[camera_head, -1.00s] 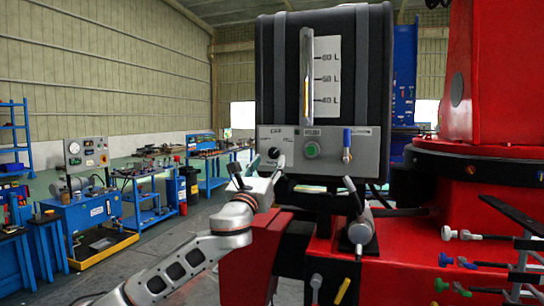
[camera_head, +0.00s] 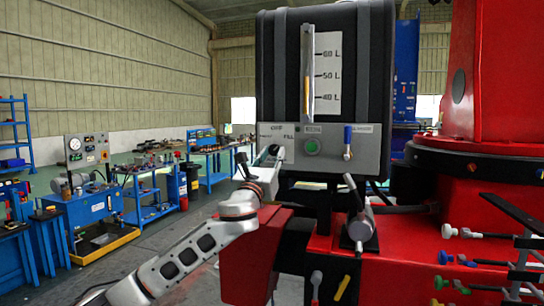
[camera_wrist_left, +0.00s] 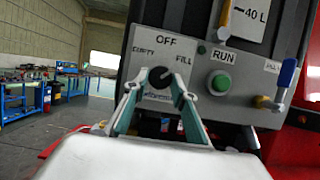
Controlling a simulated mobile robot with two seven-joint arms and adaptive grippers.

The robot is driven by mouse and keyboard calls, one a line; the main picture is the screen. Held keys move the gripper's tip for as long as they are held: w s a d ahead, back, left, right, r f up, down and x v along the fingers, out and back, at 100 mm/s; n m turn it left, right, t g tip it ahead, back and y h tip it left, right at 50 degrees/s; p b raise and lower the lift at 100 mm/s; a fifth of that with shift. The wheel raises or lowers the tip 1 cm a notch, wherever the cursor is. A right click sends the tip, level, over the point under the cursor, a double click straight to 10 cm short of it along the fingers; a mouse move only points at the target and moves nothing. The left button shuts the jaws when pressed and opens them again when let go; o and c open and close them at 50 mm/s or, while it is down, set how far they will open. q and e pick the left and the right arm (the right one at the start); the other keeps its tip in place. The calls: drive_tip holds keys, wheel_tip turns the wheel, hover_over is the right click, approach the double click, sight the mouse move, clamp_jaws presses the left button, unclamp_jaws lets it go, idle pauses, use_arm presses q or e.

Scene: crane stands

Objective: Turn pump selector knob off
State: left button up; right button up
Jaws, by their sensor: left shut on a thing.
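The dark round pump selector knob (camera_wrist_left: 160,77) shows in the left wrist view on a light grey panel (camera_wrist_left: 205,60). OFF is printed above it, EMPTY to its upper left and FILL to its right. A small pale mark on the knob seems to point up and right, towards FILL. My left gripper (camera_wrist_left: 155,83) has a fingertip on each side of the knob and is shut on it. In the head view my left gripper (camera_head: 272,154) is at the panel's left part and hides the knob. My right gripper is not in view.
Right of the knob are a green RUN button (camera_wrist_left: 220,82) and a blue-handled valve (camera_wrist_left: 284,78). A black tank (camera_head: 375,70) with a level gauge stands above. A lever (camera_head: 357,215) rises from the red crane base (camera_head: 400,260). Blue workbenches (camera_head: 90,210) stand far left.

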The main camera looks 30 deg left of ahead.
use_arm(q)
drive_tip(key=shift+n, duration=0.4)
drive_tip(key=shift+d+n+y, duration=0.1)
drive_tip(key=shift+n+y, duration=0.5)
drive_tip(key=shift+n, duration=0.3)
drive_tip(key=n+y, duration=0.1)
drive_tip(key=n, duration=0.1)
drive_tip(key=n+g+y, duration=0.1)
drive_tip(key=n, duration=0.1)
drive_tip(key=shift+d+n, duration=0.2)
drive_tip(key=shift+n, duration=0.1)
drive_tip(key=shift+w+d+r+n+g+y, duration=0.1)
drive_tip(key=shift+n+g+y, duration=0.45)
drive_tip(key=shift+n, duration=0.75)
drive_tip(key=shift+r+n+g+y, duration=0.1)
drive_tip(key=shift+n+g+y, duration=0.4)
drive_tip(key=shift+n, duration=0.8)
drive_tip(key=o, duration=1.1)
